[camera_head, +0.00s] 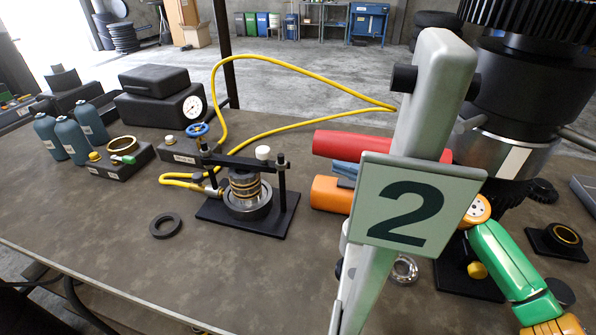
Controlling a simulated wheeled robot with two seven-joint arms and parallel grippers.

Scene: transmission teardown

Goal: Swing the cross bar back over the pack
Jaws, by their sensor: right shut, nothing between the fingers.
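The black cross bar (236,161) runs above the clutch pack (245,189), between two upright black posts, and looks to reach both. A white knob (262,152) stands up from the bar. The pack is a stack of brass and dark rings on a black base plate (222,211). The gripper is shut and empty, partly hidden by the number sign, well right of the bar. My left gripper is not in view.
A grey post with a "2" sign (412,205) blocks the middle right. Red (360,145) and orange (328,193) rolls lie behind it. A yellow hose (285,60) loops behind the press. A dark ring (165,226) lies left of the base plate. The front-left bench is clear.

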